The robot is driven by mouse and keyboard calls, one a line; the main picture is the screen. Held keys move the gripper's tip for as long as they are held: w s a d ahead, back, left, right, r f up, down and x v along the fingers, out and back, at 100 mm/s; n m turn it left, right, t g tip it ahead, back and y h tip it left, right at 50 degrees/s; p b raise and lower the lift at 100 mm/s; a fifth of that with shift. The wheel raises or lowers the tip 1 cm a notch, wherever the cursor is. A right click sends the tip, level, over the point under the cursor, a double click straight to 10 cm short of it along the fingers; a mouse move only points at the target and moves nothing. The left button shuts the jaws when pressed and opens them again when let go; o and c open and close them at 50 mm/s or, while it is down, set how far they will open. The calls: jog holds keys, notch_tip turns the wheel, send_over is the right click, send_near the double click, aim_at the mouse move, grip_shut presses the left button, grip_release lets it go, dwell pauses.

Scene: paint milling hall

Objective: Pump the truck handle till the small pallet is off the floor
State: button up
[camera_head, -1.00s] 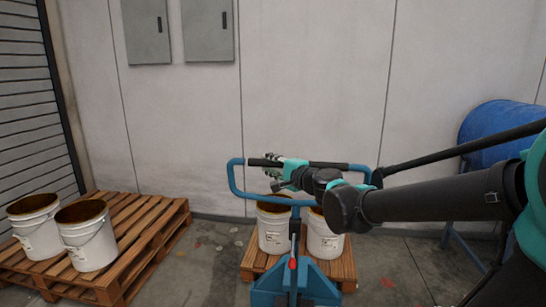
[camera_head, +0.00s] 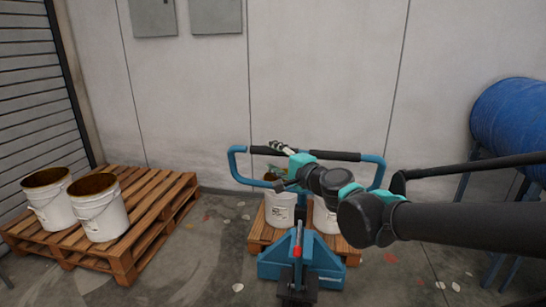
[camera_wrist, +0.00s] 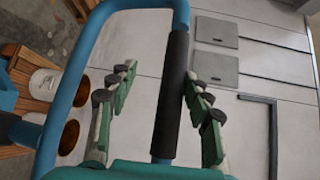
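The blue pallet truck (camera_head: 300,262) stands facing the wall, its looped blue handle (camera_head: 236,165) raised toward me, with black grips along the top bar. The small wooden pallet (camera_head: 347,250) lies beyond the truck body and bears white buckets (camera_head: 279,212). Whether its underside touches the floor cannot be told. My gripper (camera_head: 279,148) is at the handle's top bar. In the wrist view, the black grip (camera_wrist: 171,95) runs between the two spread green fingers of my gripper (camera_wrist: 158,90). A gap shows beside the left finger; the right one is close to the bar.
A larger wooden pallet (camera_head: 150,205) with two open white buckets (camera_head: 98,208) is at the left, near a shutter (camera_head: 35,90). A blue drum (camera_head: 515,112) on a stand is at the right. Grey cabinets hang on the wall.

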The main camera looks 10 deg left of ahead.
dwell(0.4)
jog(key=v, duration=1.2)
dwell(0.3)
jog(key=d+f+n+g+h, duration=0.3)
jog(key=d+f+n, duration=0.1)
jog(key=f, duration=0.6)
jog(key=d+f+n+g+h, duration=0.2)
jog(key=d+f+n+h, duration=0.15)
jog(key=f, duration=0.65)
jog(key=s+d+f+n+g+h, duration=0.1)
jog(key=s+d+f+h, duration=0.1)
jog(key=d+f, duration=0.3)
jog(key=s+d+f+n+g+h, duration=0.1)
jog(key=d+f+g+h, duration=0.1)
jog(key=d+f, duration=0.3)
jog(key=d+h, duration=0.1)
jog(key=d, duration=0.3)
jog(key=shift+s+d+n, duration=0.25)
jog(key=shift+s+n, duration=0.1)
jog(key=shift+s, duration=0.05)
